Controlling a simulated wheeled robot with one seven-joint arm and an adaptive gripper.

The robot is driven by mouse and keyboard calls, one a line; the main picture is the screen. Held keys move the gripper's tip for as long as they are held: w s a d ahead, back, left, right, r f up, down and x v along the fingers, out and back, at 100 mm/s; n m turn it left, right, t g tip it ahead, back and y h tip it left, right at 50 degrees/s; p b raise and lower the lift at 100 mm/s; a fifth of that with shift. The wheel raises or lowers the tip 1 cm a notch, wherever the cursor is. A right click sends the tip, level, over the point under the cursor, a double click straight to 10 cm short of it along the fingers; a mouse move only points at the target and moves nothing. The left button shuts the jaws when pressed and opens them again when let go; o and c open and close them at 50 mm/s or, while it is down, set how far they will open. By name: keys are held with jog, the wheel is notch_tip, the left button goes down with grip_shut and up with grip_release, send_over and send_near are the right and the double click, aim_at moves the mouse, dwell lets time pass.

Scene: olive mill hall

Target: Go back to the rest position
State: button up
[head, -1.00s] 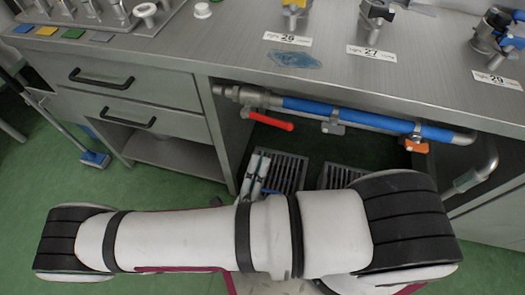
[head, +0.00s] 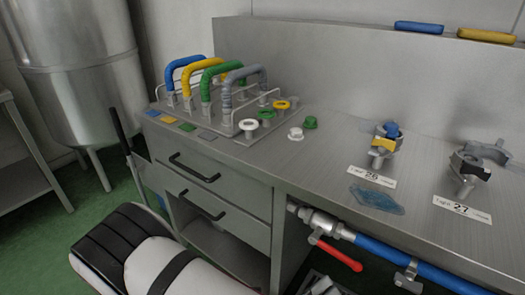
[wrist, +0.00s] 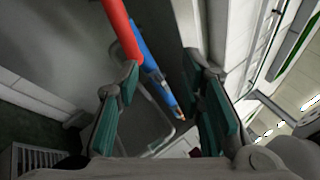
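My gripper (wrist: 170,95) shows only in the wrist view, with its two green-padded fingers wide apart and nothing held between them. Beyond the fingers are a red bar (wrist: 121,30), apparently the valve handle, and a blue pipe (wrist: 158,75). I cannot tell how far off they are. There the red valve handle (head: 340,257) sticks out below the bench edge, beside the blue pipe (head: 440,275).
A steel bench (head: 310,160) with drawers (head: 205,190) runs across the head view. On it are a rack (head: 235,120) with several coloured hoses, loose rings, and clamps by labels 26 (head: 372,177) and 27 (head: 461,209). A steel tank (head: 80,75) stands at the left; green floor lies below it.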

jog(key=s+d+r+m+g+y, duration=0.2)
jog(key=d+r+m+g+y, duration=0.1)
jog(key=r+m+g, duration=0.5)
jog(key=s+d+r+m+g+y, duration=0.1)
jog(key=d+r+m+g+y, duration=0.2)
jog(key=r+m+g, duration=0.35)
jog(key=s+d+r+m+t+y, duration=0.1)
jog(key=s+r+m+t+y, duration=0.3)
jog(key=m+y, duration=0.45)
jog(key=s+r+m+t+y, duration=0.1)
jog(key=s+r+m+y, duration=0.5)
jog(key=m, duration=0.6)
notch_tip(320, 180, up, 18)
jog(key=t+p, duration=0.3)
jog(key=p, duration=1.4)
jog(key=shift+s+t+h, duration=0.35)
jog(key=shift+s, duration=0.05)
jog(key=shift+f, duration=0.1)
dwell(0.7)
